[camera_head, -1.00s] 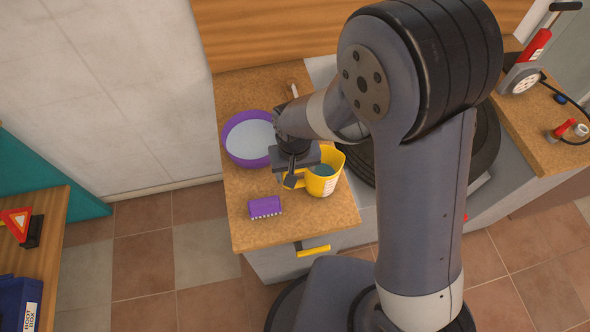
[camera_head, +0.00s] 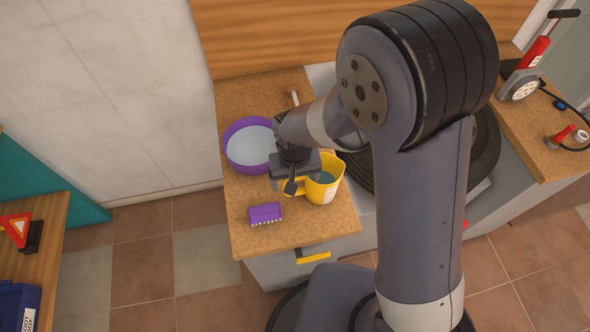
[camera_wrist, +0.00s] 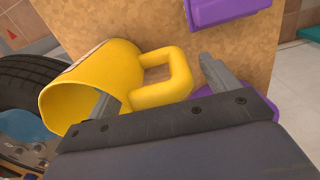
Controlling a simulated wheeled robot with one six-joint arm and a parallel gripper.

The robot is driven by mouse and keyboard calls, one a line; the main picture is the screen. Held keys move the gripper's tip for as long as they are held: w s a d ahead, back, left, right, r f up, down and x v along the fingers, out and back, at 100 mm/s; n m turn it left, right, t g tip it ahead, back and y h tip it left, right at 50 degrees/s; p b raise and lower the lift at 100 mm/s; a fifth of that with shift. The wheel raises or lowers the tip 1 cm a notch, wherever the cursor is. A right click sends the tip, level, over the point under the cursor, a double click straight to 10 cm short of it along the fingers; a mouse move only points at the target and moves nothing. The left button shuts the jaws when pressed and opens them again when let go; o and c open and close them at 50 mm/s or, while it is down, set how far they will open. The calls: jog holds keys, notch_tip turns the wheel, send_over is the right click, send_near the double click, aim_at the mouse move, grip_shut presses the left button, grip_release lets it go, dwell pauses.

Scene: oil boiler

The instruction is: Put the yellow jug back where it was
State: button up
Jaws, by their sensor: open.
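The yellow jug (camera_head: 325,190) stands on the wood-topped counter, with bluish liquid showing inside it in the head view. In the wrist view the jug (camera_wrist: 95,75) is at the left, with its loop handle (camera_wrist: 172,82) facing my gripper. My gripper (camera_head: 291,186) is at the jug's handle side. In the wrist view the open fingers of my gripper (camera_wrist: 155,82) lie on either side of the handle. I cannot tell whether either finger touches it. Part of the handle is hidden by the gripper in the head view.
A purple bowl (camera_head: 236,160) with pale liquid stands behind and left of the gripper. A purple brush (camera_head: 264,213) lies near the counter's front (camera_head: 300,235). A dark round object (camera_head: 487,150) is right of the jug, partly behind my arm. A yellow drawer handle (camera_head: 313,257) is below the edge.

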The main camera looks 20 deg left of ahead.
notch_tip(320, 180, up, 12)
jog(key=shift+r+b, duration=0.1)
jog(key=shift+b, duration=0.35)
notch_tip(320, 180, down, 12)
jog(key=shift+r+p, duration=0.1)
jog(key=shift+p, duration=0.3)
jog(key=shift+r, duration=0.5)
